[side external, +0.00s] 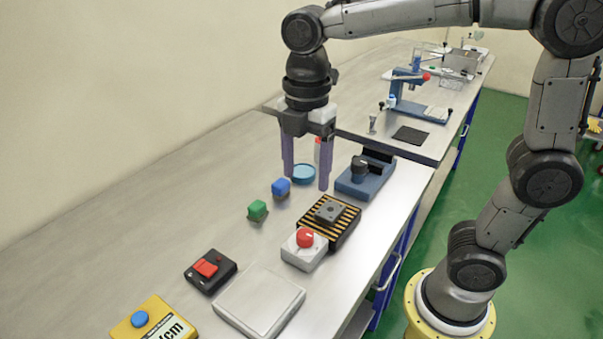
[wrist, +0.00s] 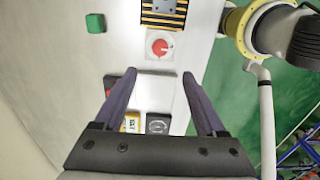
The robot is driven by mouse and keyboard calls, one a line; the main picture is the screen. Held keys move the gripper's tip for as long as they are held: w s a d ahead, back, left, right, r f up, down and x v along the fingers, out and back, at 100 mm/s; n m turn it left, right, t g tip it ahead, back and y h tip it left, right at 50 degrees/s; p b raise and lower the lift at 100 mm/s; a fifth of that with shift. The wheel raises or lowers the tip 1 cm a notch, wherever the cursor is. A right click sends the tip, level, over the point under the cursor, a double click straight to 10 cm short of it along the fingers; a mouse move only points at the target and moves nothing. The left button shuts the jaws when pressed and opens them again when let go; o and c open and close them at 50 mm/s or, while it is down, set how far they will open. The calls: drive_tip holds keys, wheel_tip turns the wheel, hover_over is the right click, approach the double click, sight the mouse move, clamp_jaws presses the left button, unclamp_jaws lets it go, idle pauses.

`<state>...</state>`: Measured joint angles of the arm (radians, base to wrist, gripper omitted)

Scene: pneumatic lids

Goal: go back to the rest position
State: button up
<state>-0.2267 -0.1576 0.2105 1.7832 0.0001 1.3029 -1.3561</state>
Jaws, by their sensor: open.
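My gripper (side external: 305,182) hangs pointing down over the near bench, its two purple fingers spread apart with nothing held. In the wrist view my gripper (wrist: 159,74) also shows open, with a clear gap between the fingers. A light blue round lid (side external: 304,174) appears between the fingers in the side view; it is not seen in the wrist view. The green cube also shows in the wrist view (wrist: 95,23).
A blue device (side external: 366,180) stands right of the fingers. The bench's left side is clear.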

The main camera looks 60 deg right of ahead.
drive_tip(key=s+d+r+m+t, duration=0.3)
drive_tip(key=s+d+m, duration=0.15)
drive_tip(key=s, duration=0.25)
drive_tip(key=s+d+f+m+t, duration=0.2)
drive_tip(key=s+f+m, duration=0.3)
drive_tip(key=m, duration=0.8)
drive_tip(key=shift+s+f+m+t, duration=0.25)
drive_tip(key=shift+s+m+t, duration=0.05)
drive_tip(key=shift+m, duration=0.05)
drive_tip(key=shift+d, duration=0.1)
